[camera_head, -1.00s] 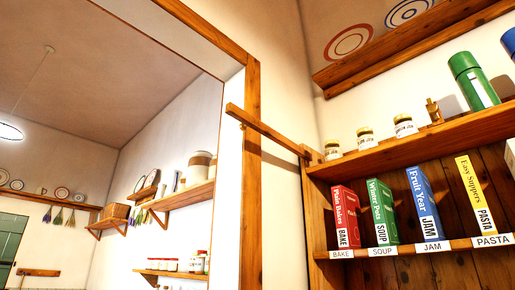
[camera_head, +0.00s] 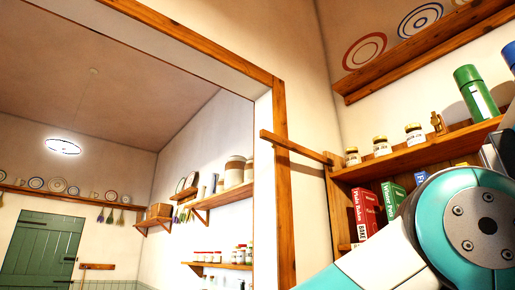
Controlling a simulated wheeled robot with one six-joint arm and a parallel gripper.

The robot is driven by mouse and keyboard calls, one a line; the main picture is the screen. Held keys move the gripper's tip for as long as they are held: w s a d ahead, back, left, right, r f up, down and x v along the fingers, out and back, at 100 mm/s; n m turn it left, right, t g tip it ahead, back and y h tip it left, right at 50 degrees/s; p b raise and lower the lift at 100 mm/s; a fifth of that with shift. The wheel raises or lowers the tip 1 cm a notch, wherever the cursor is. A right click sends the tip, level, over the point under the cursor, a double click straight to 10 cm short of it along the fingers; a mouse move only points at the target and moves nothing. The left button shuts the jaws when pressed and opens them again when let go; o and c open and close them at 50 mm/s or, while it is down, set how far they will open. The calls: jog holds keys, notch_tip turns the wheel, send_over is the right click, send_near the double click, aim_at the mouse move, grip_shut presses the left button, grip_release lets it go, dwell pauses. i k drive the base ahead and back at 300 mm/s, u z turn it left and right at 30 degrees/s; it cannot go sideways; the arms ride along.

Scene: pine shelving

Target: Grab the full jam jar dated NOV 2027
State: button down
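Several small jars with white bodies and gold lids stand on top of the near pine shelf: a left jar (camera_head: 352,156), a middle jar (camera_head: 380,144) and a right jar (camera_head: 414,133). Their dates and how full they are cannot be read. Through the doorway, red-lidded jars (camera_head: 206,256) stand on a lower wall shelf, with more jars (camera_head: 242,254) at its right end. My arm's teal and white joint fills the lower right, in front of part of the near shelf. My gripper is not in view.
A green canister (camera_head: 475,90) and a small brass object (camera_head: 438,123) stand right of the jars. Books, including a red one (camera_head: 366,212), fill the shelf below. A wooden bar (camera_head: 296,147) juts out left. The doorway's wooden frame (camera_head: 281,190) separates a far room with a green door (camera_head: 40,252).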

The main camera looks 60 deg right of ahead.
aim_at(381, 146)
jog(key=u, duration=0.05)
jog(key=i, duration=1.85)
jog(key=z, duration=2.55)
